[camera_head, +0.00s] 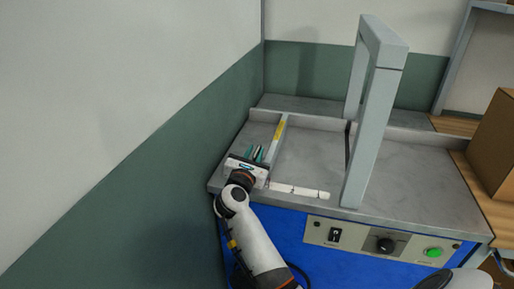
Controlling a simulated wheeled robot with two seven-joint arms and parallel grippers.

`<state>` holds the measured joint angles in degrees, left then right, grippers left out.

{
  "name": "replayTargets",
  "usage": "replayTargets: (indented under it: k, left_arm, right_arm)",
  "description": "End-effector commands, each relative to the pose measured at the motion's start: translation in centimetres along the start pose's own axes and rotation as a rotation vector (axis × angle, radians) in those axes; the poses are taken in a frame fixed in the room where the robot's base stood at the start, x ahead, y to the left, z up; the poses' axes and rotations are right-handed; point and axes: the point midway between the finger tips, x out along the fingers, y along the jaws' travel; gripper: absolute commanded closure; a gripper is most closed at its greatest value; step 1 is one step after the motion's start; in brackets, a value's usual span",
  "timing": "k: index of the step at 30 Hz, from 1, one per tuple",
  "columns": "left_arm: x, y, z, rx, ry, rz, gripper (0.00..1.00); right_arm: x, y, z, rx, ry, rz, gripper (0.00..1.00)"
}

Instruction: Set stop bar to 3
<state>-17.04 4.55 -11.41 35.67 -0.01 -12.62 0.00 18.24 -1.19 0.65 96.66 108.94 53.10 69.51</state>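The stop bar (276,143) is a narrow grey bar with a yellow patch near its far end. It runs front to back across the left part of the grey machine top (420,182). A white marked strip (300,191) lies along the front edge, right of the bar's near end; its numbers are too small to read.
A grey arch (368,130) stands upright across the machine top, right of the bar. The blue front carries a panel (360,240) with a switch, knob and green button. A green-and-white wall (165,190) is close on the left. A cardboard box (494,145) stands at right.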

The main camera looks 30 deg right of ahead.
Motion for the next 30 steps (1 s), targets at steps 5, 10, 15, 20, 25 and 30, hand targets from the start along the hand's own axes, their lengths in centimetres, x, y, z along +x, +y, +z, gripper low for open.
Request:
replayTargets:
  k: [5,10,15,20,25,30]
  left_arm:
    - [-0.2,0.0,-0.1,0.0,0.001,0.0,0.64]
    - [-0.2,0.1,-0.1,0.0,0.002,0.001,0.64]
    - [-0.2,0.0,-0.2,0.0,0.003,0.0,0.64]
    - [-0.2,0.0,-0.3,0.0,0.005,0.0,0.64]
    - [-0.1,0.0,-0.4,0.0,0.006,0.0,0.64]
    - [0.0,0.0,-0.4,0.001,0.006,0.0,0.64]
  right_arm:
    - [-3.1,-0.2,0.0,0.004,-0.002,-0.005,0.8]
    - [-4.4,-0.2,0.0,0.003,0.0,-0.005,0.8]
    - [-4.5,-0.1,-0.1,0.003,0.001,-0.004,0.8]
    - [-4.6,-0.2,0.0,0.003,0.0,-0.005,0.8]
    - [-5.4,-0.2,0.0,0.003,-0.001,-0.005,0.8]
    - [-6.6,-0.1,0.0,0.002,-0.001,-0.003,0.8]
